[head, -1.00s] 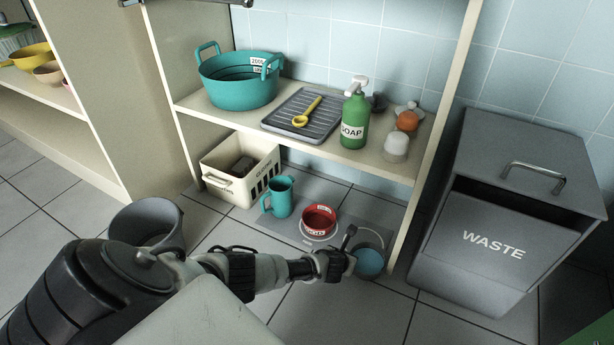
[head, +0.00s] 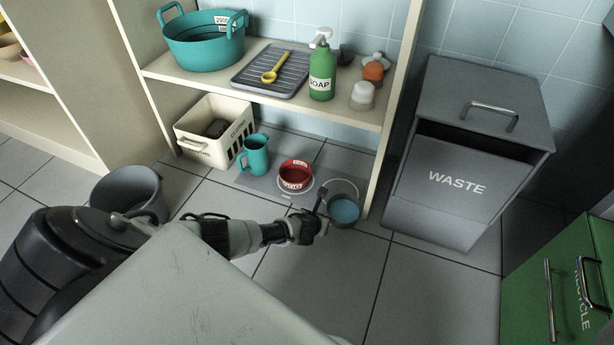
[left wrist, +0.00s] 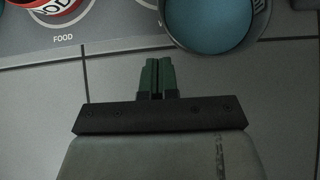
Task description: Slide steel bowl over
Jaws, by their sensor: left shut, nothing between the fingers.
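The steel bowl (head: 344,210), with a blue inside, stands on the floor at the right front of the grey mat (head: 262,184), overlapping the front of a printed ring on it. In the left wrist view the bowl (left wrist: 210,22) is at the top, partly cut off. My left gripper (head: 321,192) is just left of the bowl in the head view. In the left wrist view its fingers (left wrist: 157,64) are shut and empty, below and left of the bowl's rim, with a small gap. My right gripper is not in view.
A red food bowl (head: 295,178) sits on the mat, left of the steel bowl, near a teal jug (head: 255,153) and a cream crate (head: 213,150). The shelf's right post (head: 377,188) stands close to the steel bowl. A grey bucket (head: 125,190) is at left. Floor in front is clear.

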